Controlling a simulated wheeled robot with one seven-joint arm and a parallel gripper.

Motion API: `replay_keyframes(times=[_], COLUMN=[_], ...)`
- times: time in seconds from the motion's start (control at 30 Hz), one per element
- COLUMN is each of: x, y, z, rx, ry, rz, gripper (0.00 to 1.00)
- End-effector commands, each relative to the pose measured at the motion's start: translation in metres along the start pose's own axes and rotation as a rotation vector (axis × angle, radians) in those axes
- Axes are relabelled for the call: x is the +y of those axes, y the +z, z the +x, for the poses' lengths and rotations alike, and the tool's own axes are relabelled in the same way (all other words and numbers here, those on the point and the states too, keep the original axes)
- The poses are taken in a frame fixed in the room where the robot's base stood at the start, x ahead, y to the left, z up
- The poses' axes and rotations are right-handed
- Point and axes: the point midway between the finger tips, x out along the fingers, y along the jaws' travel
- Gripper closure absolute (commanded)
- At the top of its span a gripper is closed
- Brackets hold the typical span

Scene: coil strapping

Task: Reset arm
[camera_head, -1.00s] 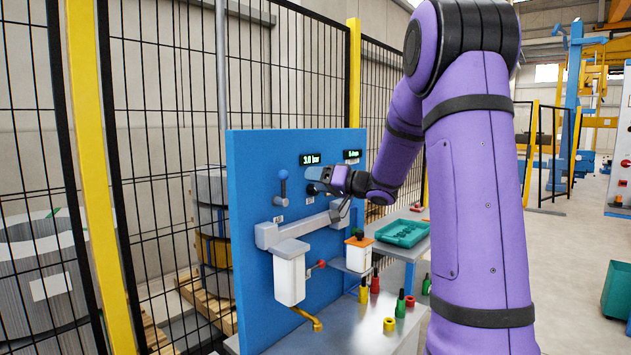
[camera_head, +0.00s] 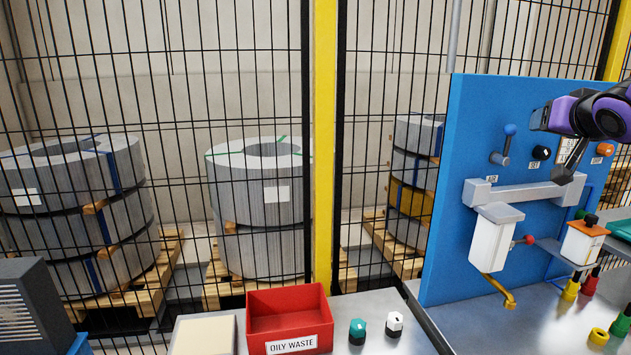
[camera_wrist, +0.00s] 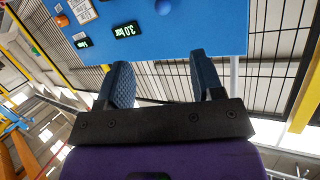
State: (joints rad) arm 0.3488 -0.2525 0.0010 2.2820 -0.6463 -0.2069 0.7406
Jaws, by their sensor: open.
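My gripper (camera_head: 538,118) is at the right of the head view, in front of the blue panel (camera_head: 445,200), near its upper controls. In the wrist view my gripper (camera_wrist: 162,78) is open, with two blue-grey fingers apart and nothing between them. The panel (camera_wrist: 200,30) shows beyond the fingertips, with a 3.0 bar display (camera_wrist: 125,30) and a blue knob (camera_wrist: 164,7). In the head view a blue-topped lever (camera_head: 510,130) stands left of my gripper. The arm hides part of the panel's upper right.
A red OILY WASTE bin (camera_head: 287,315) stands on the bench at the front, beside a teal knob (camera_head: 357,328) and a white knob (camera_head: 395,320). Yellow and red fittings sit below the panel. Strapped coils (camera_head: 255,195) stand behind the mesh fence with its yellow post (camera_head: 324,150).

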Motion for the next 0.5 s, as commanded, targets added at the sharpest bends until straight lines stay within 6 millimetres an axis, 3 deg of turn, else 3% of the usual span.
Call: replay_keyframes(times=[0.03, 0.23, 0.5], x=[-0.007, -0.025, -0.049], y=[0.008, 0.062, 0.149], z=[-0.020, -0.093, -0.197], rx=[-0.040, -0.284, -0.658], ry=[0.030, 0.102, -0.005], rz=[-0.018, -0.093, -0.211], gripper=[0.39, 0.39, 0.39])
